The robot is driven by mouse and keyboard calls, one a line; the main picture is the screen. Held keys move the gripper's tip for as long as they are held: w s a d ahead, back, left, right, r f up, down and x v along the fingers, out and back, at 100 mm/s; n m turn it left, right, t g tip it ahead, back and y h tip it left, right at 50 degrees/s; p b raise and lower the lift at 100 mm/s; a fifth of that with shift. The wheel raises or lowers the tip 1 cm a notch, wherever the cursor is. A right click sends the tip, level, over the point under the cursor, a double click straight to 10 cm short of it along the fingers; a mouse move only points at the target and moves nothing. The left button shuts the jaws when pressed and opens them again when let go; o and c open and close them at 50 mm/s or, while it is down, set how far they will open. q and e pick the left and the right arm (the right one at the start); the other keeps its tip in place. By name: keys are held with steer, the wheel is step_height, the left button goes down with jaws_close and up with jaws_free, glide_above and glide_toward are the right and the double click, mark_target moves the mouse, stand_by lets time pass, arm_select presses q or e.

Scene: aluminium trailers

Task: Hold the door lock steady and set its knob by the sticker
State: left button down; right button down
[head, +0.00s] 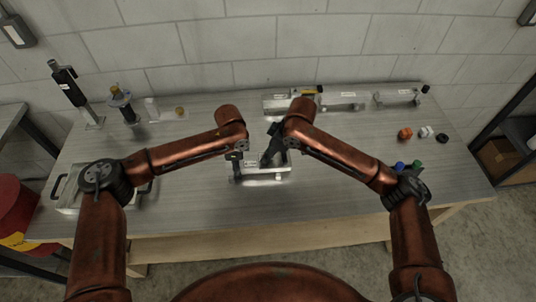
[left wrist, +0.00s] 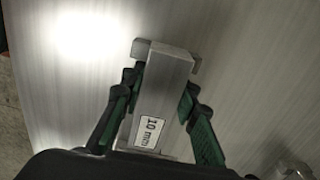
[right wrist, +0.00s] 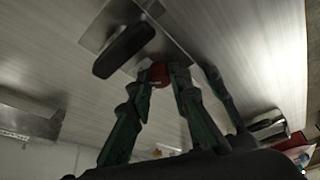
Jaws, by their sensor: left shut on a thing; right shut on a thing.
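The door lock (head: 268,176) is a silvery metal fixture near the front middle of the bench. My left gripper (head: 237,160) is at its left end. In the left wrist view its green-padded fingers are shut on the lock's metal block (left wrist: 165,75), which bears a white sticker (left wrist: 149,132) reading "10 mm". My right gripper (head: 270,157) is over the lock's right part. In the right wrist view its fingers close around a small red knob (right wrist: 158,73), beside a black oval handle (right wrist: 124,50) on a metal plate. The fingers partly hide the knob, and its setting cannot be told.
Labelled metal fixtures (head: 342,107) stand along the back of the bench. Gauges (head: 124,104) stand at back left, and a tray (head: 68,203) is at the left. Bare bench lies right of the lock.

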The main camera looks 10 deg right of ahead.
steer(key=n, duration=0.1)
steer(key=n+g, duration=0.1)
steer(key=n, duration=0.3)
steer(key=shift+w+d+g+y, duration=0.1)
steer(key=shift+w+g+y, duration=0.2)
steer(key=shift+g, duration=0.1)
steer(key=shift+n+g, duration=0.6)
steer(key=shift+n, duration=1)
steer(key=c, duration=1.8)
jaws_free()
steer(key=shift+o, duration=0.2)
steer(key=v, duration=1.2)
steer(key=shift+w, duration=0.1)
